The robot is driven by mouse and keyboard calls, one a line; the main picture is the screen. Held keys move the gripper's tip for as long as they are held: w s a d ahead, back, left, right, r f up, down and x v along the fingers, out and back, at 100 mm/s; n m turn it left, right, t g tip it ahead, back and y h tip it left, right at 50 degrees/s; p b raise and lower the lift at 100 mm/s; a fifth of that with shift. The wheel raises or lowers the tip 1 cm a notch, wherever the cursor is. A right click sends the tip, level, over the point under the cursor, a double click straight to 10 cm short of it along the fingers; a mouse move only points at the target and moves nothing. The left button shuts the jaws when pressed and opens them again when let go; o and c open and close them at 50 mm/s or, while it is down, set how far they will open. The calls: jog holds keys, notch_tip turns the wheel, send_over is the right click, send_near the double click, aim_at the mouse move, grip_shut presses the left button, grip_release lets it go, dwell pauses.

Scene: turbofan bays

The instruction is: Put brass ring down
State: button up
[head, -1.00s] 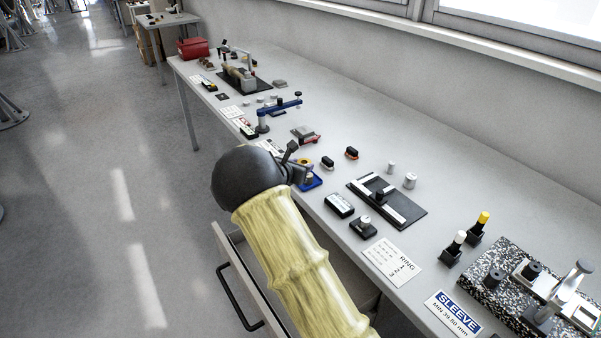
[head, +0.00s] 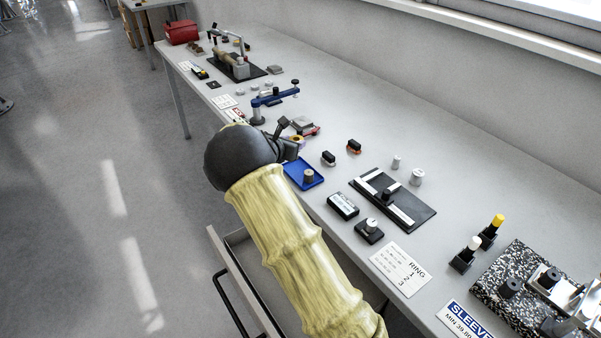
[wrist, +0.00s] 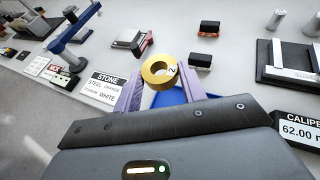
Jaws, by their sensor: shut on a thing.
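The brass ring (wrist: 160,72) shows in the wrist view as a short, thick yellow ring with a dark hole and a white label with a 2. My gripper (wrist: 161,80) is shut on it, with a purple finger on each side. In the head view my gripper (head: 287,142) is at the bench's front edge, and mostly its dark wrist shows. The blue tray (head: 292,173) lies just nearer than the gripper and holds a dark cylinder. How high the ring is cannot be told.
A blue-armed stand (head: 272,99), a grey-and-red block (head: 303,125) and two small dark blocks (head: 328,158) are near. A black plate (head: 420,215) lies to the right. The bench's back strip is clear.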

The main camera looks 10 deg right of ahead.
send_over(293, 173)
notch_tip(293, 173, down, 6)
jog(key=shift+w+f, duration=0.1)
dwell(0.3)
jog(key=shift+f, duration=1.85)
jog(key=shift+f, duration=0.15)
jog(key=o, duration=0.7)
jog(key=shift+f, duration=0.1)
jog(key=shift+o, duration=0.5)
